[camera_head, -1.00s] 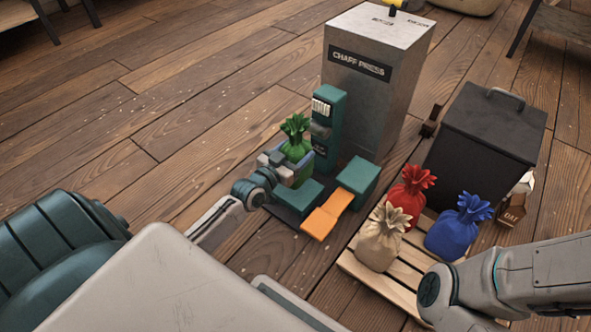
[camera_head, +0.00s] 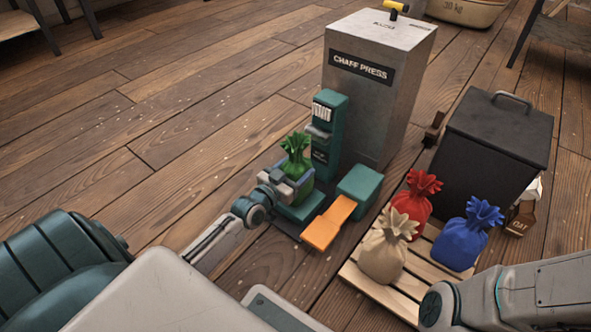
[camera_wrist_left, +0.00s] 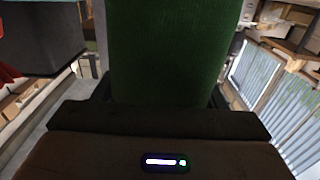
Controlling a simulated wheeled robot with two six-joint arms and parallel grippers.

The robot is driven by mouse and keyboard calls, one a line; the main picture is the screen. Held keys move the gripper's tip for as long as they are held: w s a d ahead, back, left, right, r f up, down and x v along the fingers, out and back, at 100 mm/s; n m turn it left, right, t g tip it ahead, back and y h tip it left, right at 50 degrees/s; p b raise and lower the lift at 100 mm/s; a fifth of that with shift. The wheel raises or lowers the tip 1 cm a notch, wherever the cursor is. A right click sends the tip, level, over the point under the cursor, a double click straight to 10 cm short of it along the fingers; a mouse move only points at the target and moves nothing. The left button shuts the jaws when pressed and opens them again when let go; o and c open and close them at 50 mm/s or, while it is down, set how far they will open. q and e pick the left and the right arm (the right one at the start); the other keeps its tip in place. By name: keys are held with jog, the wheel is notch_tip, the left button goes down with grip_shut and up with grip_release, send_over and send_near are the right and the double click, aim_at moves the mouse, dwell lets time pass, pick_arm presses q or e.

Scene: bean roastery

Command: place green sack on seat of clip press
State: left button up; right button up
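The green sack (camera_head: 301,187) with a gathered leafy top is upright at the clip press. My left gripper (camera_head: 292,186) is shut around its body from the near left. The sack's green side fills the middle of the left wrist view (camera_wrist_left: 165,50). The clip press is teal, with an upright column (camera_head: 328,125), low blocks and an orange pedal (camera_head: 329,224). The sack is directly over or on the left teal block (camera_head: 303,209); I cannot tell whether its base touches. My right arm shows at lower right; its fingers are out of view.
A grey chaff press cabinet (camera_head: 372,100) stands behind the column. A pallet (camera_head: 378,292) at right holds a beige sack (camera_head: 383,255), a red sack (camera_head: 416,205) and a blue sack (camera_head: 459,242). A dark lidded bin (camera_head: 490,150) stands behind them.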

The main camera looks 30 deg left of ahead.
pick_arm(q)
jog(key=o, duration=0.4)
jog(key=shift+o, duration=0.2)
jog(key=shift+r, duration=0.1)
jog(key=shift+s+p, duration=0.2)
jog(key=shift+p, duration=0.1)
jog(key=s+a+p, duration=0.1)
jog(key=s+p, duration=0.4)
jog(key=s, duration=0.6)
jog(key=shift+s, duration=0.3)
